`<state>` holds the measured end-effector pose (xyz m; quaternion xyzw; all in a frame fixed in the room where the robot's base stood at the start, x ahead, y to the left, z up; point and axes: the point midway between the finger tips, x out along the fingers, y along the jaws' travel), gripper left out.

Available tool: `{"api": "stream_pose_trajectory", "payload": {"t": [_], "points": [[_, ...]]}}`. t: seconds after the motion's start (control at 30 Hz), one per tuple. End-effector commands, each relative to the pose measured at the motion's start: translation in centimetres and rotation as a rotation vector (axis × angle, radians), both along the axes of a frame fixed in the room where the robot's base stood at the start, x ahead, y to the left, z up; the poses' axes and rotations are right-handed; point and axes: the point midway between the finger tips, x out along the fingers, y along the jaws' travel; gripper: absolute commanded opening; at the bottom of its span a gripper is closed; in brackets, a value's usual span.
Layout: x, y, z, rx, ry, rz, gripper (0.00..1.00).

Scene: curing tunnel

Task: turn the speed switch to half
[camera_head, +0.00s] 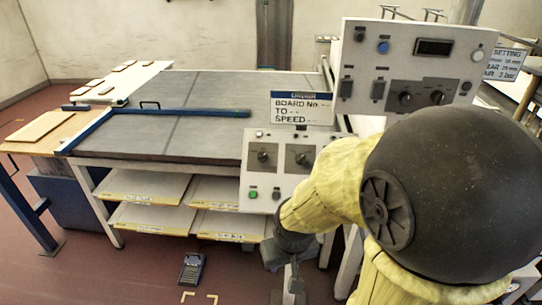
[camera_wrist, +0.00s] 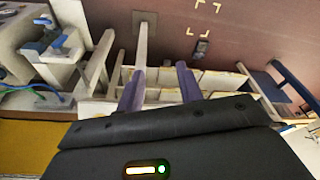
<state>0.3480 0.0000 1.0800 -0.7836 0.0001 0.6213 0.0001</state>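A white control panel (camera_head: 285,139) stands at the right end of the dark table and carries two black rotary switches, a left one (camera_head: 263,156) and a right one (camera_head: 300,158). A taller panel (camera_head: 360,60) to its right has two more black rotary switches (camera_head: 405,98). The labels are too small to read, so I cannot tell which is the speed switch. My gripper (camera_head: 292,287) hangs low in front of the lower panel, apart from it. In the wrist view my gripper (camera_wrist: 160,76) points toward the floor, its two fingers apart with nothing held between them.
A sign (camera_head: 301,107) reading "BOARD No. -- TO -- SPEED --" stands above the lower panel. A green button (camera_head: 253,194) sits below the switches. Shelves (camera_head: 150,186) hang under the table.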

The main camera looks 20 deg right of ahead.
Motion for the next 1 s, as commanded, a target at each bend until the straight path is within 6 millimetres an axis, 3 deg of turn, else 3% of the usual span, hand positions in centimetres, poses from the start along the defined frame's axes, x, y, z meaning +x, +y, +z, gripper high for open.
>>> {"api": "stream_pose_trajectory", "payload": {"t": [0.23,0.33,0.47,0.57,0.8,1.0], "points": [[0.0,0.0,0.0,0.000,0.000,0.000,0.36],[0.1,0.1,0.0,0.001,-0.004,-0.001,0.54],[1.4,0.4,-0.6,0.015,-0.044,-0.021,0.55],[3.7,0.9,-1.4,0.035,-0.116,-0.059,0.55],[11.6,2.0,-3.3,0.059,-0.402,-0.207,0.55],[17.0,1.8,-3.7,0.014,-0.679,-0.317,0.55]]}}
